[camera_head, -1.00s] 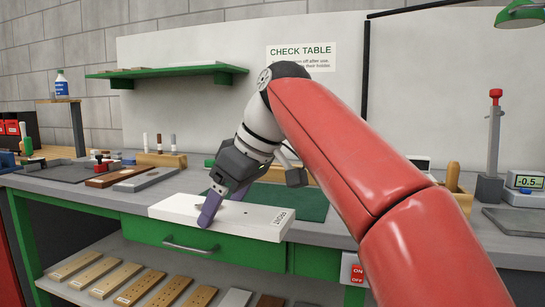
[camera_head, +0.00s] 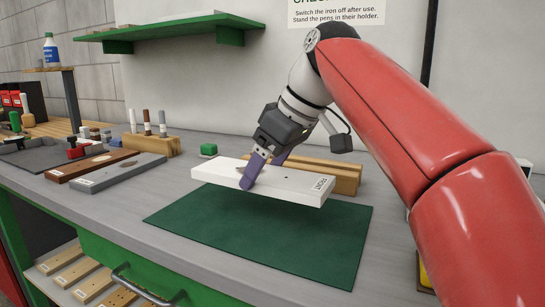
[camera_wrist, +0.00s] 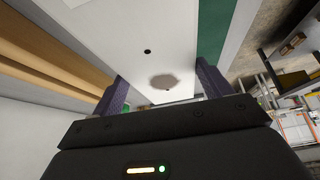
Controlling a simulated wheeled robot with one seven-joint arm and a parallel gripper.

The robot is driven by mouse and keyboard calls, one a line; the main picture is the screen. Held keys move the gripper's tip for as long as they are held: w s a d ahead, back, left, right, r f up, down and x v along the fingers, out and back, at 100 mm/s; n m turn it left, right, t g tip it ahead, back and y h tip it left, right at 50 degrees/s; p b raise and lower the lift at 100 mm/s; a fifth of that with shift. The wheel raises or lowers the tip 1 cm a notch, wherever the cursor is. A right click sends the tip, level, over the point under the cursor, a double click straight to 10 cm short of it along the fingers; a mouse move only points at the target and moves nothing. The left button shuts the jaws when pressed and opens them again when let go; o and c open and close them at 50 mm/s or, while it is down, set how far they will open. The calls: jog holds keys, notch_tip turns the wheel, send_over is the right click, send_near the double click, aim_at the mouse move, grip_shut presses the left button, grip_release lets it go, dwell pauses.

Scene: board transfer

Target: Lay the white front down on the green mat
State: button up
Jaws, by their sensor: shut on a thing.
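The white front (camera_head: 290,186) is a flat white board with a printed label on its right end. It hangs in the air above the back part of the green mat (camera_head: 262,235), roughly level, and its left end reaches past the mat's back left edge. My gripper (camera_head: 262,172) is shut across the board's width, with purple fingers on its near and far edges. In the wrist view the white front (camera_wrist: 150,35) lies between the two fingers (camera_wrist: 160,92), with a small dark hole and a grey patch on its face. The mat's front part is bare.
Wooden blocks (camera_head: 325,170) stand right behind the board. A grey board (camera_head: 118,172) and a brown board (camera_head: 90,165) lie to the left of the mat. A small green-topped block (camera_head: 208,151) and a pen holder (camera_head: 150,145) stand at the back.

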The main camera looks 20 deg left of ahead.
aim_at(281, 177)
jog(key=shift+s+f+b, duration=0.1)
jog(key=shift+f+b, duration=0.75)
jog(key=shift+f, duration=1.9)
jog(key=shift+f, duration=0.3)
jog(key=o, duration=1.1)
jog(key=shift+o, duration=0.2)
jog(key=p+v, duration=0.1)
jog(key=v, duration=0.6)
jog(key=shift+d+r+p, duration=0.2)
jog(key=shift+r+p, duration=0.1)
jog(key=shift+r, duration=0.05)
